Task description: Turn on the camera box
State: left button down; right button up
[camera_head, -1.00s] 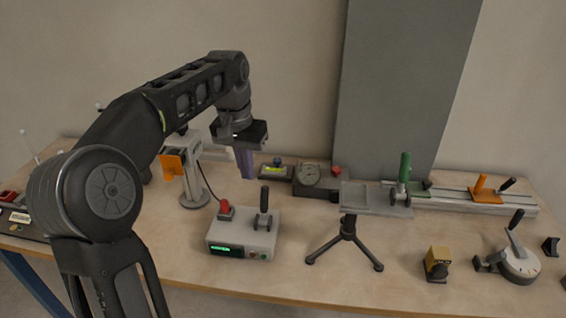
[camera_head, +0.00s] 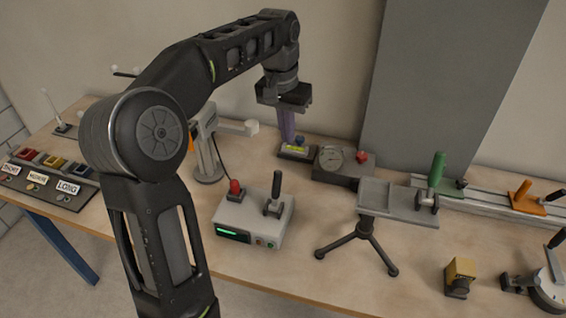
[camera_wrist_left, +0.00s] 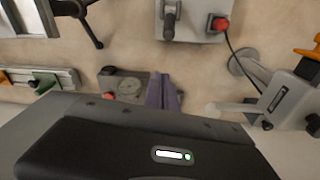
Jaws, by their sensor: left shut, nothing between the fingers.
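No box is labelled as a camera box. A pale grey box (camera_head: 247,228) with a lit green display stands at the middle front of the table. It carries a red knob (camera_head: 235,188) and an upright black-handled lever (camera_head: 275,192), and a cable runs towards a white stand. It also shows upside down in the wrist view (camera_wrist_left: 192,32). My left gripper (camera_head: 288,138), with purple fingers, is shut and empty. It points down behind the grey box, close in the picture to a small dark device (camera_head: 297,152) with a yellow-green display; contact cannot be told. The right gripper is not in view.
A white stand (camera_head: 207,150) is left of the gripper. A dark gauge box (camera_head: 343,165) and a tripod with a tray (camera_head: 397,203) are to the right. A small yellow block (camera_head: 460,271) is front right. Labelled switches (camera_head: 48,178) lie far left.

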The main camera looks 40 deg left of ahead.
aim_at(276, 190)
pick_arm(q)
notch_tip(276, 190, down, 8)
jog(key=s+p, duration=0.1)
jog(key=s, duration=0.2)
jog(key=shift+d, duration=0.4)
jog(key=shift+r, duration=0.1)
